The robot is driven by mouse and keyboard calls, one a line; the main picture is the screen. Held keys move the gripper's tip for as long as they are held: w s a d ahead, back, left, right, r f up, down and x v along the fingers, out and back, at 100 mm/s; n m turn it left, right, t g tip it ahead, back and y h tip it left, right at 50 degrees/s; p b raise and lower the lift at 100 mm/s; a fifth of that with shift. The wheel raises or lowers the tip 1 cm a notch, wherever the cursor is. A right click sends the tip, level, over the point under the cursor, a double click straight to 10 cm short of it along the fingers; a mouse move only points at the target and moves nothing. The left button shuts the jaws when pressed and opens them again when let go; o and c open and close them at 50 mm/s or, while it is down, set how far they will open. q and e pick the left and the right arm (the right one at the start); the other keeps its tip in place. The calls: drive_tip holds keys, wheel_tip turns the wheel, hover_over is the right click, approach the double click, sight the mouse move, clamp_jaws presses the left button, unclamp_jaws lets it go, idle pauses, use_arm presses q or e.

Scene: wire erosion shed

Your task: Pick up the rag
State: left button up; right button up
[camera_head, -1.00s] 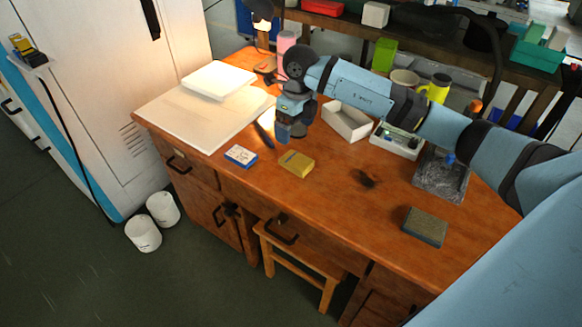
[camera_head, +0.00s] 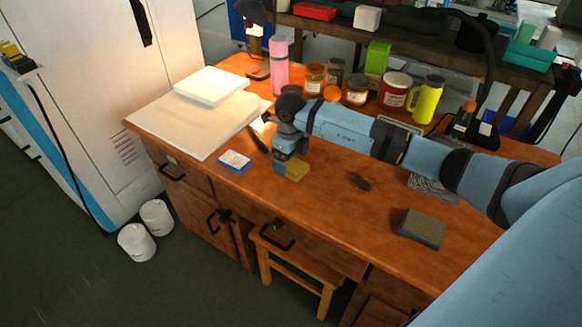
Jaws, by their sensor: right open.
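No loose cloth that is plainly a rag shows. A flat grey-green pad with dark sides (camera_head: 423,228) lies near the desk's front edge at the right. My right gripper (camera_head: 281,168) points down just left of the yellow item, open, with nothing visible between its fingers. I cannot tell whether it touches the item. My left gripper is not in view.
The wooden desk (camera_head: 330,215) holds a blue-and-white box (camera_head: 235,161) left of the gripper and white sheets (camera_head: 190,125) at the left. Behind my arm stand a pink bottle (camera_head: 279,65), several jars and a yellow-green mug (camera_head: 427,98). A dark smudge (camera_head: 360,182) marks the desk.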

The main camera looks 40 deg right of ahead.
sight(291, 163)
drive_tip(key=shift+f, duration=0.95)
drive_tip(key=c, duration=1)
drive_tip(key=shift+r, duration=0.15)
wheel_tip(291, 163, up, 20)
drive_tip(key=p, duration=0.2)
